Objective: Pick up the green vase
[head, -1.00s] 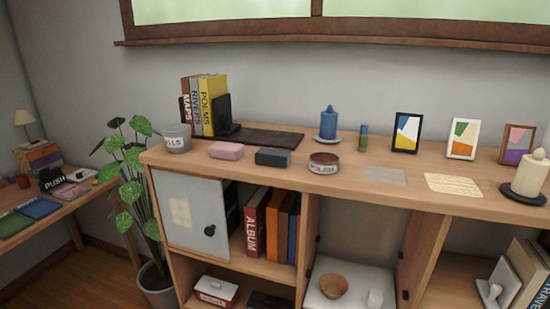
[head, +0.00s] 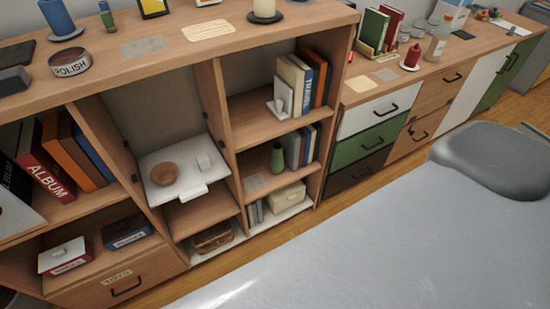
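A small green vase (head: 277,158) stands upright on a middle shelf of the right-hand bookcase section, in the head view. It is just left of a few upright books (head: 300,147) and behind the shelf's front edge. Neither of my grippers shows in the head view.
The wooden shelf unit (head: 222,80) has a divider left of the vase. Above the vase is a shelf with books and a white bookend (head: 284,97); below is a cream box (head: 288,195). A large grey surface (head: 380,235) fills the lower right.

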